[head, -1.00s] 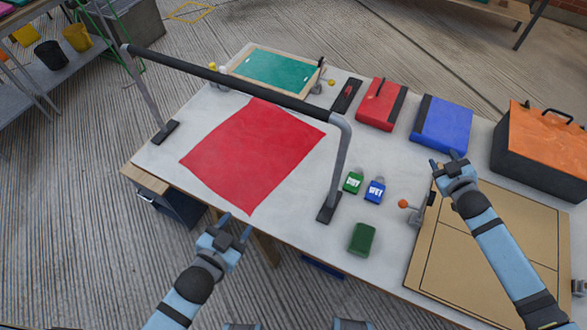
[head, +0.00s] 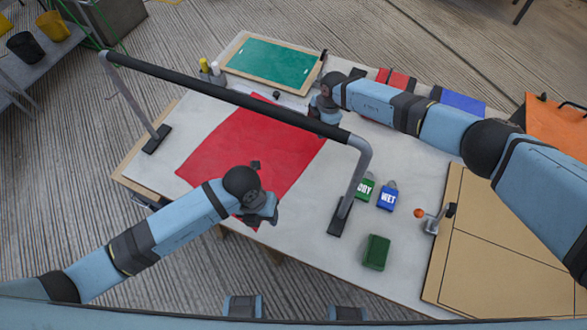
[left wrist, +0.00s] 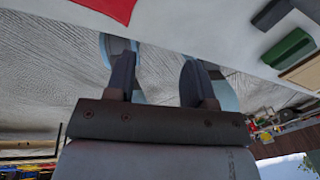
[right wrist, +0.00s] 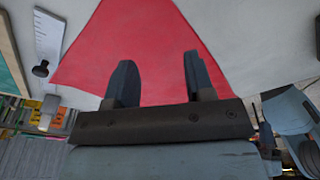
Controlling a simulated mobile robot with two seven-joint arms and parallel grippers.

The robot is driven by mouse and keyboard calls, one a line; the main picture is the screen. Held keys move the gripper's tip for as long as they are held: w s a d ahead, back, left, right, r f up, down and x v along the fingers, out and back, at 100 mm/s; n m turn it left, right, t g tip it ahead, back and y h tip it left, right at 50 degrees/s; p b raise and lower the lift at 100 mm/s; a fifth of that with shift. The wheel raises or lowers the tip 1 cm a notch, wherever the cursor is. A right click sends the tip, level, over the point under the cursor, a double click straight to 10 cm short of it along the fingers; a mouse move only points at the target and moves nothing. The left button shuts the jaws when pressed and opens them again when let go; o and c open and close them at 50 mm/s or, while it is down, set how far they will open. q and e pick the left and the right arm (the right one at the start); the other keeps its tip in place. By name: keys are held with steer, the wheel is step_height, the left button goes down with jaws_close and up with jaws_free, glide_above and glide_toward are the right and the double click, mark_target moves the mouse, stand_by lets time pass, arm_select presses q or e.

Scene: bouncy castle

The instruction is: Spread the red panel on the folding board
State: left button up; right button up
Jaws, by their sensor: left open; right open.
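The red panel (head: 225,160) lies flat on the white table under the black bar, left of the middle. The folding board (head: 510,240) is a tan board with seams, flat at the table's right end. My left gripper (head: 262,212) is over the panel's near edge, open and empty; its spread fingers (left wrist: 158,78) show in the left wrist view with a panel corner (left wrist: 108,8). My right gripper (head: 325,115) is by the panel's far right edge, open; the right wrist view shows its fingers (right wrist: 158,78) with the panel (right wrist: 150,35) beyond. My arms hide parts of the panel.
A black-topped bar (head: 225,88) on grey legs spans the panel. Green "DRY" (head: 364,190) and blue "WET" (head: 387,197) items and a green block (head: 376,252) stand right of it. An orange-knobbed clamp (head: 430,218) holds the board's edge. A green framed screen (head: 270,65) lies behind.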

arm_select(q)
steer(key=w+a+y, duration=0.2)
steer(key=shift+w+a+f+t, duration=0.1)
steer(key=shift+a+f+t, duration=0.3)
arm_select(e)
steer(key=shift+w+d+r+h, duration=0.15)
steer(key=shift+w+d+h, duration=0.85)
steer(key=shift+w+d, duration=0.15)
arm_select(q)
steer(key=shift+f, duration=3.6)
arm_select(e)
steer(key=shift+f, duration=3.55)
arm_select(q)
steer(key=shift+f, duration=0.1)
arm_select(e)
steer(key=shift+f, duration=0.15)
arm_select(q)
jaws_close()
arm_select(e)
jaws_close()
steer(key=shift+r, duration=0.2)
